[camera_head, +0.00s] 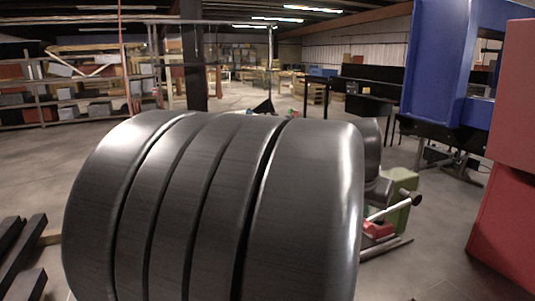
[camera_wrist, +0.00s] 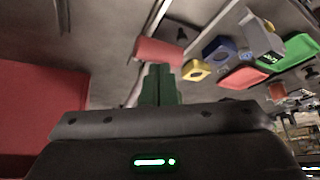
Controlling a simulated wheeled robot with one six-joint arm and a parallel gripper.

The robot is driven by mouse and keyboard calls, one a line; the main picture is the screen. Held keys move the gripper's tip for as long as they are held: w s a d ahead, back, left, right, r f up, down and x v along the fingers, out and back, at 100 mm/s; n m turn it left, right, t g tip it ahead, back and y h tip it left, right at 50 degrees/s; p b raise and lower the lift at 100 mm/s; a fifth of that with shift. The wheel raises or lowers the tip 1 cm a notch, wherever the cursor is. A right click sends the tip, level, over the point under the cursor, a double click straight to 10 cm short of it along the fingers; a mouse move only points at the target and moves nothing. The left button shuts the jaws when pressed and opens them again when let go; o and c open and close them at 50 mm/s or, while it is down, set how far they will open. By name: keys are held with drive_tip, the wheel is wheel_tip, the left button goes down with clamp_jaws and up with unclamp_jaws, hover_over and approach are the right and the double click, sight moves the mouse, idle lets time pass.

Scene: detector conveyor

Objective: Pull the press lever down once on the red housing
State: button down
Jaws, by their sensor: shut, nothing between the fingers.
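In the head view a small red housing (camera_head: 378,230) shows at right, partly hidden by my large grey arm. A pale lever (camera_head: 388,211) slants up to the right above it and ends in a dark knob (camera_head: 416,199). A green body stands behind. In the wrist view my gripper's dark green fingers (camera_wrist: 160,68) are together, with nothing between them. A red block (camera_wrist: 158,50), possibly the housing, appears just beyond the fingertips; I cannot tell whether they touch. The lever is not clear in the wrist view. The head view hides my gripper.
The wrist view shows a yellow block (camera_wrist: 196,70), a blue block (camera_wrist: 219,50), a green tray (camera_wrist: 286,50) and a red tray (camera_wrist: 243,77) at right. Large red panels (camera_head: 508,230) and a blue machine (camera_head: 432,70) stand right in the head view. Open floor lies behind.

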drive_tip(key=shift+s+f, duration=0.1)
drive_tip(key=shift+f, duration=0.45)
idle(0.8)
drive_tip(key=shift+a+r+p, duration=0.1)
drive_tip(key=shift+r+p, duration=1.6)
drive_tip(key=shift+r, duration=0.75)
drive_tip(key=w+d+r+p, duration=0.1)
drive_tip(key=d+r+p, duration=0.1)
drive_tip(key=r+p, duration=0.5)
drive_tip(key=w+d+r+p, duration=0.1)
drive_tip(key=d+r+p, duration=0.2)
drive_tip(key=r+p, duration=0.5)
drive_tip(key=shift+w+d+r, duration=0.2)
drive_tip(key=shift+d+r, duration=0.1)
drive_tip(key=shift+r, duration=0.5)
drive_tip(key=shift+a, duration=0.1)
